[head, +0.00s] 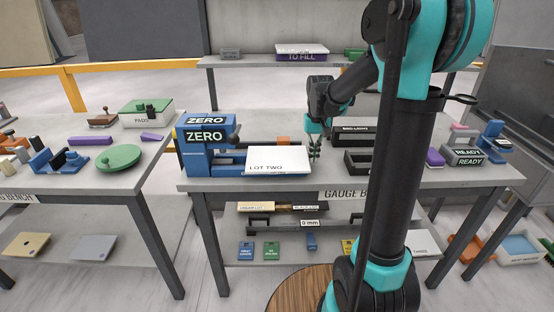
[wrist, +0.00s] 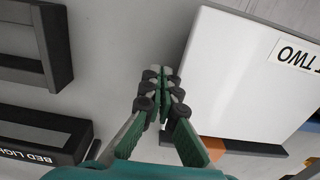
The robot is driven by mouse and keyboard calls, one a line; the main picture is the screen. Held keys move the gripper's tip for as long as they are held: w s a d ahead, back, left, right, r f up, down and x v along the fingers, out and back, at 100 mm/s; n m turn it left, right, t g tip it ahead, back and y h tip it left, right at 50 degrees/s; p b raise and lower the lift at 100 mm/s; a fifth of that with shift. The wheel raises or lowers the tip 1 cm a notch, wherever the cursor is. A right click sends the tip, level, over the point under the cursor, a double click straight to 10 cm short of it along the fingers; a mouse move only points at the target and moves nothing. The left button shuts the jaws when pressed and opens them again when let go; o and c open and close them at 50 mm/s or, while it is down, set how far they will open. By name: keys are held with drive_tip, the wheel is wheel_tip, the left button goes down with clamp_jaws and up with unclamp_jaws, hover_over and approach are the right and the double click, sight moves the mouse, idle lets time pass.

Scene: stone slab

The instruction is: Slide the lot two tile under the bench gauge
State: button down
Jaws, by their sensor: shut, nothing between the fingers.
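The lot two tile (head: 290,158) is a white slab labelled LOT TWO, lying on the gauge bench. In the wrist view the tile (wrist: 235,75) fills the right side. The bench gauge (head: 196,160) is blue with dark parts and reads ZERO; it stands just left of the tile. I cannot tell whether the tile's left edge is under it. My gripper (head: 314,150) is shut and empty, pointing down beside the tile's right end. In the wrist view my fingertips (wrist: 160,78) are close to the tile's edge; touching is unclear.
A dark open tray (head: 359,162) and a BED LIGHTS box (head: 353,134) stand right of my gripper. An orange thing (wrist: 212,149) shows partly behind the tile. A READY block (head: 464,156) is at the bench's right end. A shelf (head: 225,61) runs behind.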

sight(283, 157)
drive_tip(key=shift+a, duration=6.25)
drive_tip(key=shift+d, duration=0.7)
drive_tip(key=shift+r, duration=4.5)
drive_tip(key=s+d+f+t, duration=0.2)
drive_tip(key=s+d+f, duration=0.6)
drive_tip(key=s, duration=0.3)
drive_tip(key=s+d+f+t, duration=0.2)
drive_tip(key=s+d+f, duration=0.5)
drive_tip(key=s+f, duration=0.2)
drive_tip(key=shift+s+d, duration=0.35)
drive_tip(key=shift+s, duration=0.7)
